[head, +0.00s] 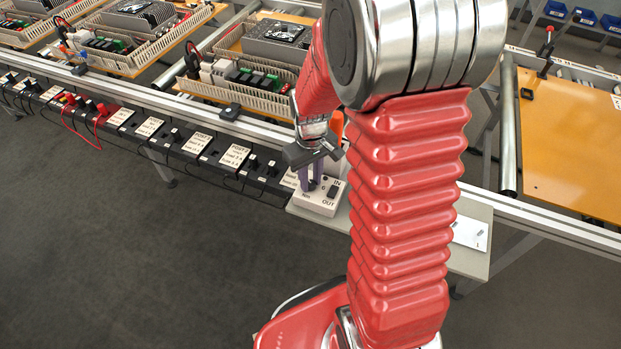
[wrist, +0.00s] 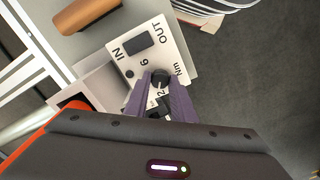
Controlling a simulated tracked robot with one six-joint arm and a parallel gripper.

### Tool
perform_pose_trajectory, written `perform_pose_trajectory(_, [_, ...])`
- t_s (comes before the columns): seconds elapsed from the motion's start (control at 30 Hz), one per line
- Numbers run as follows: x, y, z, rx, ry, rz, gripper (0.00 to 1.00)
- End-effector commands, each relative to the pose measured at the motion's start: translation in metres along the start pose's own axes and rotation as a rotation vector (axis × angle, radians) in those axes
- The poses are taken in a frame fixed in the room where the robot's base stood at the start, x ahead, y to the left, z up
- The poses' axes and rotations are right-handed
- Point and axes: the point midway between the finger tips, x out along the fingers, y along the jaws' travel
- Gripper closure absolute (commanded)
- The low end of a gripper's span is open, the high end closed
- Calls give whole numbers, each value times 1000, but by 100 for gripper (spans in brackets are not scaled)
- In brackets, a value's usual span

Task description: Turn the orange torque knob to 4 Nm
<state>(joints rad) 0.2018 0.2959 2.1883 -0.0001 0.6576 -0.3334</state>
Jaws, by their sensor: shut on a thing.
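A small pale tester box (head: 318,203), marked IN, OUT and Nm, sits on a grey shelf; it also fills the middle of the wrist view (wrist: 155,58). In the wrist view a round knob (wrist: 160,78) stands on its face, with a small white mark. The knob looks black, not orange. The purple fingers of my gripper (head: 317,178) reach down to the box and are shut on the knob, one finger on each side (wrist: 160,92). The numbers 6 and 2 show around the knob. A 4 cannot be seen. The knob's exact setting is unclear.
An orange-brown handle (wrist: 86,14) lies beside the box. A dark rectangular socket or window (wrist: 138,39) is on the box face. A row of labelled black stations (head: 190,142) runs left along the rail. A white card (head: 470,232) lies on the shelf at right.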

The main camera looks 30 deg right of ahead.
Motion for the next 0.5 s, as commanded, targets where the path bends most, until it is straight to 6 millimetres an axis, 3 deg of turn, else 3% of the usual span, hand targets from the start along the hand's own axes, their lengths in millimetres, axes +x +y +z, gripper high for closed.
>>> perform_pose_trajectory(0.5, [0, 1, 0, 477, 1, 0, 100])
